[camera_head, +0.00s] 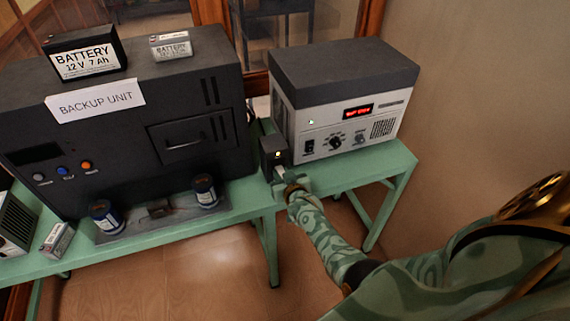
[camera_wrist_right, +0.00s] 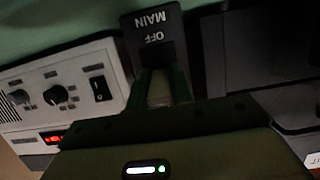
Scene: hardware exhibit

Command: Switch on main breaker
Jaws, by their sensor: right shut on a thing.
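The main breaker (camera_head: 272,148) is a small dark box on the green bench, between the black backup unit and the grey instrument. In the right wrist view its dark plate (camera_wrist_right: 152,22) shows the words MAIN and OFF upside down. My right gripper (camera_head: 284,180) is at the front of the breaker. In the wrist view its fingers (camera_wrist_right: 164,86) are shut on the dark breaker lever (camera_wrist_right: 157,55). The fingers hide much of the lever, and I cannot tell its exact position. My left gripper is not in view.
The backup unit (camera_head: 120,140) stands close on the left, with batteries on top and two dark cans (camera_head: 205,192) in front. The grey instrument (camera_head: 345,125), with a lit red display, stands on the right. Bare bench top (camera_head: 345,172) shows in front of it.

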